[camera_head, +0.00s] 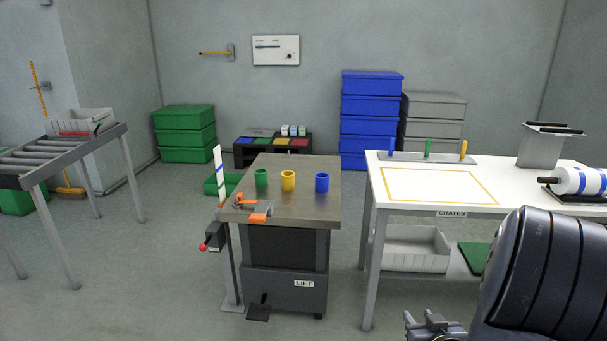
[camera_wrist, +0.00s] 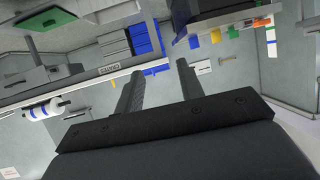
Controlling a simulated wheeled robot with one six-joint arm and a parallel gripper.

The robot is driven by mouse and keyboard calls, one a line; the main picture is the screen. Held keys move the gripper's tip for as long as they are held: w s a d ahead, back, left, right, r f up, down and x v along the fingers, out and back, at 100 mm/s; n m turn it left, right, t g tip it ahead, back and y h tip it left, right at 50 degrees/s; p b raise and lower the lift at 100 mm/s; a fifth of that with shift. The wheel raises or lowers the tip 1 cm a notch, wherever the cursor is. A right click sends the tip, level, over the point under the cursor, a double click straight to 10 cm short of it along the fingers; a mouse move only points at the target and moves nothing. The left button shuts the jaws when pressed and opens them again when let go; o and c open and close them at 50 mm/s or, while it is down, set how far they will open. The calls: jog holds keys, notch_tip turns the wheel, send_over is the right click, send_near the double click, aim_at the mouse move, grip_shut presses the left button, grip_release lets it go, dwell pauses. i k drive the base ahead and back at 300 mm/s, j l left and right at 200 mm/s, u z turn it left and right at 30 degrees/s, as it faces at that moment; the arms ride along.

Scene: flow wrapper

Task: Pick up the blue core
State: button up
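The blue core (camera_head: 322,182) is a short upright cylinder at the right of the grey lift table's top (camera_head: 300,210). A yellow core (camera_head: 288,181) and a green core (camera_head: 261,178) stand to its left in a row. In the wrist view the scene is upside down, and the blue core (camera_wrist: 193,42) shows small, beyond and right of my fingers. My gripper (camera_wrist: 160,67) has its two fingers apart with nothing between them. It is well away from the blue core.
Orange-and-grey clamp-like parts (camera_head: 258,210) lie at the lift table's front left. A white post (camera_head: 219,175) rises at its left edge. A white workbench (camera_head: 400,208) with upright coloured pegs stands to the right, across a narrow gap. Open floor lies left of the lift.

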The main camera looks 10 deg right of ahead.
aim_at(321, 180)
jog(key=i+l+u, duration=0.2)
jog(key=i+l, duration=0.15)
jog(key=i, duration=0.4)
jog(key=i+l+u, duration=0.2)
jog(key=i+l, duration=0.25)
jog(key=i, duration=0.25)
jog(key=i+l+u, duration=0.2)
jog(key=i+l, duration=0.4)
jog(key=i, duration=0.1)
